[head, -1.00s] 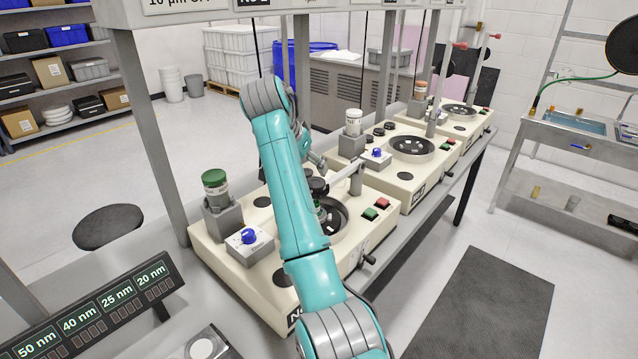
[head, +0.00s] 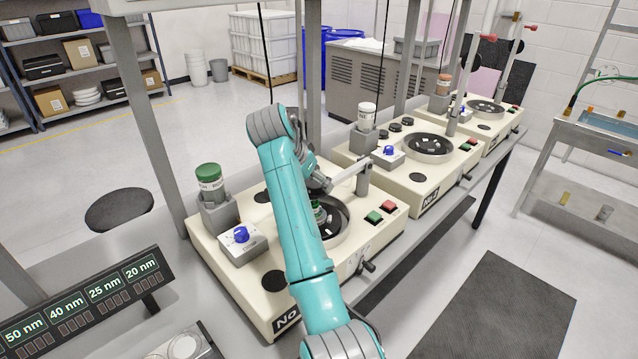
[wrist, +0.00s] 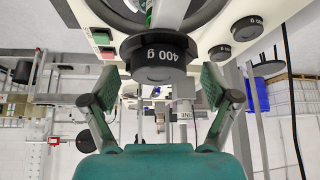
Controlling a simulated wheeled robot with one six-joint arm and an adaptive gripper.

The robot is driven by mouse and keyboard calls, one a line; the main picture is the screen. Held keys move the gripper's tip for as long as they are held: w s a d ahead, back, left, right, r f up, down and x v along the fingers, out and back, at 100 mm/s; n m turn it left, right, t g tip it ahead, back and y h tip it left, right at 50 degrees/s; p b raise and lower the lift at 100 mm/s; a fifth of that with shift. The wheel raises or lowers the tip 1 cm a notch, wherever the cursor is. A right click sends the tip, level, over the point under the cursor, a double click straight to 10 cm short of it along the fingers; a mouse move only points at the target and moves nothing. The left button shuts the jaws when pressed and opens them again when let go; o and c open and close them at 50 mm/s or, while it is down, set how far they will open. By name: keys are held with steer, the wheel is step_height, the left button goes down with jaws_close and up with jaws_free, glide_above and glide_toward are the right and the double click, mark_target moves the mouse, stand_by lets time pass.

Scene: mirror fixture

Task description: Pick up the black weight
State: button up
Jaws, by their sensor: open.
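A black round weight marked 400 g (wrist: 158,58) shows in the middle of the wrist view, in front of a polishing machine. My gripper (wrist: 159,86) is open, with one finger to each side below the weight. The weight lies just ahead of the gap between the fingertips, and I see no grip on it. In the head view my teal arm reaches over the nearest machine (head: 222,258) and hides the gripper and this weight.
Two more black weights, one of them here (wrist: 246,30), sit at right in the wrist view. In the head view the dark round bowl (head: 335,218) and a metal arm are close to my wrist. A green-topped bottle (head: 209,182) stands left; more machines (head: 425,165) stand behind.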

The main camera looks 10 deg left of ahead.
steer(key=shift+d+r, duration=0.1)
steer(key=c, duration=1.6)
